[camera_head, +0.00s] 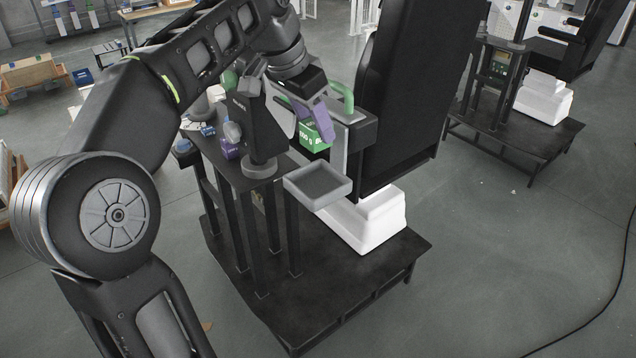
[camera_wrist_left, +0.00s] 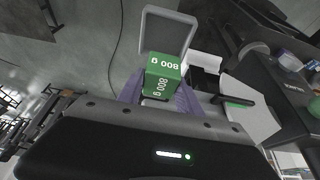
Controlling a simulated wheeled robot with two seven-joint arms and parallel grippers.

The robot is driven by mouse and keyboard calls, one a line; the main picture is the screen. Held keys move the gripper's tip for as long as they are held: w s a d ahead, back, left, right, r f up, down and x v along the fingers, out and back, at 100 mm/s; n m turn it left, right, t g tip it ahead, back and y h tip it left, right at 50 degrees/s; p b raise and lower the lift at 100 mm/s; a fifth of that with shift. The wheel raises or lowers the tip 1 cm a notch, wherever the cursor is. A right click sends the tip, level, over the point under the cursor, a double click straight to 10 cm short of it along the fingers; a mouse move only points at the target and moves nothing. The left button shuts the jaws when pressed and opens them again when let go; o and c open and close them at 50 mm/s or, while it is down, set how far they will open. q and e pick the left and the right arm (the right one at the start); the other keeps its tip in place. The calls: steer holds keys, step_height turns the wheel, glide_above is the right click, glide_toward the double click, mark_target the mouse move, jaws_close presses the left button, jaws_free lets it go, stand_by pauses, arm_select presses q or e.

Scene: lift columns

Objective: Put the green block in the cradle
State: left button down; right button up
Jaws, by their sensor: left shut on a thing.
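The green block (camera_head: 308,138), marked 800 g, is between the purple fingers of my left gripper (camera_head: 315,124). My left gripper is shut on it. In the left wrist view the green block (camera_wrist_left: 163,72) shows between the finger tips (camera_wrist_left: 161,96). The cradle looks to be the shallow grey square tray (camera_head: 342,200) on the near side of the stand. It appears empty. The block is held above and behind it in the head view, apart from it. The cradle (camera_wrist_left: 188,42) also shows just beyond the block in the left wrist view. My right gripper is not seen.
A dark table (camera_head: 215,165) left of the cradle holds a purple block (camera_head: 230,150) and a dark upright post. A tall black column (camera_head: 405,100) stands close to the right of my gripper, with white blocks (camera_head: 375,222) at its foot. A similar station stands farther right.

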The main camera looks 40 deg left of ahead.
mark_target(316, 149)
arm_select(q)
step_height(316, 149, down, 3)
steer(key=b, duration=0.3)
steer(key=shift+w, duration=0.1)
steer(key=shift+f, duration=0.35)
steer(key=shift+f+p, duration=0.3)
steer(key=shift+f, duration=0.7)
step_height(316, 149, down, 4)
steer(key=shift+r, duration=0.15)
steer(key=shift+f, duration=0.25)
steer(key=shift+f, duration=0.1)
steer(key=c, duration=1.1)
jaws_free()
steer(key=shift+f, duration=0.15)
